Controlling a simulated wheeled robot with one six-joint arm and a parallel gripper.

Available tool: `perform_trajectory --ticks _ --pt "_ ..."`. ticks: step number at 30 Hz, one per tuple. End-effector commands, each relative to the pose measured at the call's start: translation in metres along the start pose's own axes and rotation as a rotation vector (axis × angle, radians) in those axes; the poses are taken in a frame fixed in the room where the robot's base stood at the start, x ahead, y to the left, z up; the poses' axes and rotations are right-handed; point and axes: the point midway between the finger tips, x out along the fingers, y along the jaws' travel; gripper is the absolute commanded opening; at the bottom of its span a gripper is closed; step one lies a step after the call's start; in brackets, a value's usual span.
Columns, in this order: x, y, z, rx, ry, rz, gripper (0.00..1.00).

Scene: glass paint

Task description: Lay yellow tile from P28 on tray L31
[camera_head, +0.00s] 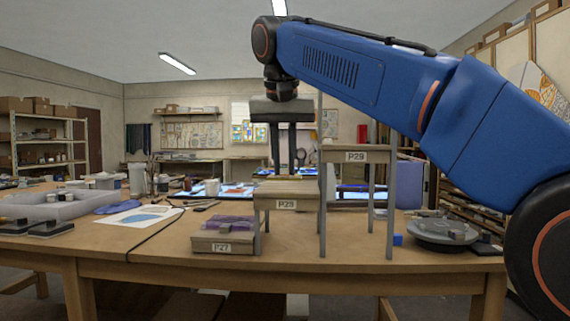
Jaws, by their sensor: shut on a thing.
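My gripper (284,168) points down over the middle wooden stand (287,205), with its two fingers close together. The stand's label reads P28 or P29; the last digit is hard to tell. The fingers are shut on a thin, pale yellowish tile (288,178) at the top of this stand. Its edges blend with the wood, and I cannot tell whether it still touches the stand. A purple tile (232,222) lies on the low stand marked P27 (222,247), at the left. I cannot make out a tray marked L31.
A taller stand marked P29 (356,156) rises close to the right of my gripper. A grey round turntable (443,231) is at the table's right. A grey bin (48,207), a paper drawing (139,217) and cups stand at the left. The wooden table's (120,258) front left is fairly clear.

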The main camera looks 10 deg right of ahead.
Motion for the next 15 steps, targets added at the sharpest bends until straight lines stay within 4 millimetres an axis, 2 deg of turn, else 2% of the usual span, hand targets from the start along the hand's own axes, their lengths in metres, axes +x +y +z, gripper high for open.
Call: perform_trajectory --ticks 15 --pt "-0.021 0.0 -0.009 -0.001 0.001 -0.001 0.0"
